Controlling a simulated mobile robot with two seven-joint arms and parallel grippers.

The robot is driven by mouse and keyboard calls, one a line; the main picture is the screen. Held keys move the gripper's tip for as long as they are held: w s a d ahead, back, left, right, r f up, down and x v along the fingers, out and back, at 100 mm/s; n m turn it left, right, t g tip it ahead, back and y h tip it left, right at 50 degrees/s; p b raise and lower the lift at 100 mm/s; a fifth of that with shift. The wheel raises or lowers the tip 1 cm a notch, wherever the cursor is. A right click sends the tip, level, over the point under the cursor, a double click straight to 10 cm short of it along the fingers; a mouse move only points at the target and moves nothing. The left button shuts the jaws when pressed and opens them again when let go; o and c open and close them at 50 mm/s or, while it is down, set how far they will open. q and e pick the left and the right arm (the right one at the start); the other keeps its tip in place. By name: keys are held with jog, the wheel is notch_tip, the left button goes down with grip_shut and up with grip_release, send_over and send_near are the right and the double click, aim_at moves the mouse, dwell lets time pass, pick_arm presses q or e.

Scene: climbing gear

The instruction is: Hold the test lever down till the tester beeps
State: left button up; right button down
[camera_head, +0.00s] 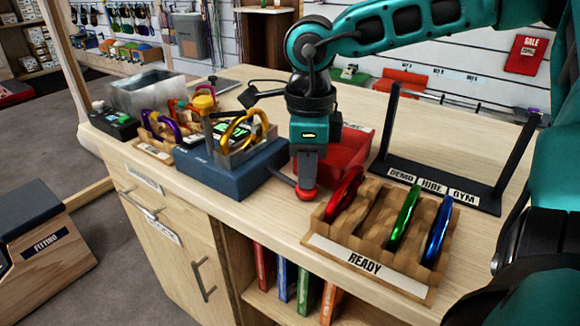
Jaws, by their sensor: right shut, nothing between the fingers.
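The tester is a blue box (222,176) on the counter, with a lit green screen (231,128). A gold carabiner (240,131) sits in its upper fixture. The test lever sticks out from the tester's right side and ends in a red knob (307,192), low over the counter. My right gripper (308,174) points straight down, shut and empty, directly over the knob and seemingly touching its top. The fingertips and the exact contact are hard to make out. My left gripper is not in view.
A wooden READY rack (382,225) with red, green and blue carabiners stands close to the right of the knob. A black labelled stand (440,190) is at back right. A wooden rack with carabiners (160,135) is left of the tester.

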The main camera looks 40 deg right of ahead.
jog(key=shift+r, duration=0.3)
notch_tip(320, 180, up, 9)
jog(key=p, duration=0.5)
jog(key=shift+p, duration=0.3)
dwell(0.4)
